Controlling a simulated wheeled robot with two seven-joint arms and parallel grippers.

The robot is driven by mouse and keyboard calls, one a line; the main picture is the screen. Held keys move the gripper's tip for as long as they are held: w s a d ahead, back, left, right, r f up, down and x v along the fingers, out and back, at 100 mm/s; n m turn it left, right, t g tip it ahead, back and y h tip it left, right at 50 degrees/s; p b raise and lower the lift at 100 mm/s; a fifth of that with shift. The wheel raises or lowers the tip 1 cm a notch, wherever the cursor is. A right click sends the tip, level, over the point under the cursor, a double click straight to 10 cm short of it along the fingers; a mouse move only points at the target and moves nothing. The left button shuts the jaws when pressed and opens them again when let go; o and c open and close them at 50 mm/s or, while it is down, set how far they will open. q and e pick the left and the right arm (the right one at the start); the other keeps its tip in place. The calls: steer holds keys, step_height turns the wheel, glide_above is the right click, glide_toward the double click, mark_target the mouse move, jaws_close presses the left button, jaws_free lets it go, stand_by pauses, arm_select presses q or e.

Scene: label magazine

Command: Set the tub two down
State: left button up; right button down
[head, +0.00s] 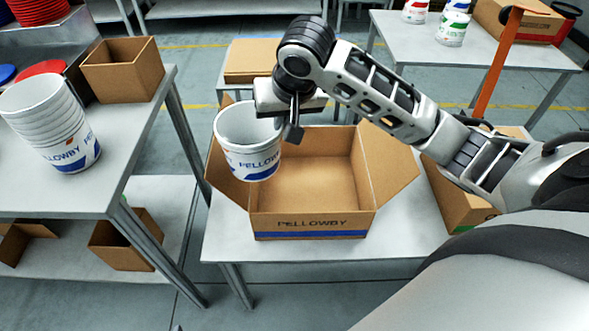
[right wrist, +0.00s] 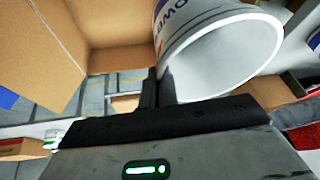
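A white tub (head: 248,140) with a blue band and PELLOWBY lettering hangs roughly upright over the left side of an open cardboard carton (head: 312,224). My right gripper (head: 293,122) is at the tub's right rim. In the right wrist view, its two dark fingers (right wrist: 156,90) are close together with the rim of the tub (right wrist: 215,55) between them. The visible carton floor is bare; the tub hides its left part. A nested stack of similar tubs (head: 50,125) stands on the left table. My left gripper is not in view.
The carton stands on a grey table (head: 225,235) with its flaps spread outward. An empty brown box (head: 123,70) is on the left table. Another carton (head: 455,200) is at the right, partly behind my arm. Tubs (head: 453,28) stand on the back table.

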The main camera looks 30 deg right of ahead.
steer(key=w+d+f+m+g+h+b, duration=0.1)
steer(key=w+d+f+m+b, duration=0.15)
steer(key=w+d, duration=0.2)
steer(key=w+d+f+m+h+b, duration=0.1)
steer(key=w+d+f+m, duration=0.25)
steer(key=d, duration=0.25)
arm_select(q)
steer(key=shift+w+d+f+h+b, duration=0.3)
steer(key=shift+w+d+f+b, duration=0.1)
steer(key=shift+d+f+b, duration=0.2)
arm_select(e)
step_height(320, 180, down, 17)
steer(key=shift+m, duration=0.3)
steer(key=shift+f, duration=0.1)
steer(key=c, duration=1.8)
jaws_free()
steer(key=shift+d, duration=0.1)
steer(key=shift+o, duration=0.6)
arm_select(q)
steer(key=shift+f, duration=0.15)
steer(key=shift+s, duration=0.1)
